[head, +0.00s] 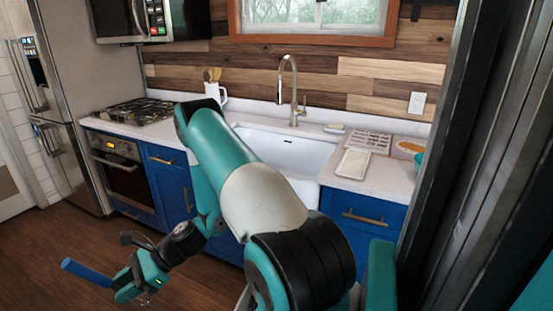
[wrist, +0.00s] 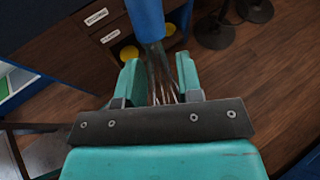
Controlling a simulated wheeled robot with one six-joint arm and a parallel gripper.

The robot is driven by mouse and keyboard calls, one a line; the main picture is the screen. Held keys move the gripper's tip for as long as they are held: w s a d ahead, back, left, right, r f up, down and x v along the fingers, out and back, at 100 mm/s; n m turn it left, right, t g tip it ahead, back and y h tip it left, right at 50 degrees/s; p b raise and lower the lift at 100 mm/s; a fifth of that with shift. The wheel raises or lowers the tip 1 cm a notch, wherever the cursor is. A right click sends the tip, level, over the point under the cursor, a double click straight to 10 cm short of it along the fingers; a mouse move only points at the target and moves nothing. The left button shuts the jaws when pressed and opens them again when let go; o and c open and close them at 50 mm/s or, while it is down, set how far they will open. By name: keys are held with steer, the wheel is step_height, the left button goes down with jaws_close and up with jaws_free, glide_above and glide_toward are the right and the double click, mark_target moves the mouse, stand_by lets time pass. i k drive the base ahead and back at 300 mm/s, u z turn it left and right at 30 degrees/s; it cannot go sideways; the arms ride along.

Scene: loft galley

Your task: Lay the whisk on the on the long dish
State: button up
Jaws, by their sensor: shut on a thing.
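The whisk has a blue handle (head: 86,272) and thin metal wires. In the wrist view its handle (wrist: 146,20) points away from me, and its wires pass between the fingers. My gripper (head: 128,283) is shut on the wire part and holds the whisk in the air above the wooden floor, at the lower left of the head view. The fingers also show in the wrist view (wrist: 159,78). A white long dish (head: 353,164) lies on the right counter, well away from my gripper, and looks empty.
A pale tray with compartments (head: 369,142) lies behind the dish, and a teal bowl (head: 419,162) stands to its right. The white sink (head: 280,150) is left of the dish. A dark post (head: 455,150) rises at the right. The floor (head: 60,235) at left is clear.

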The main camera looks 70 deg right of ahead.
mark_target(350, 174)
steer(key=z, duration=1.55)
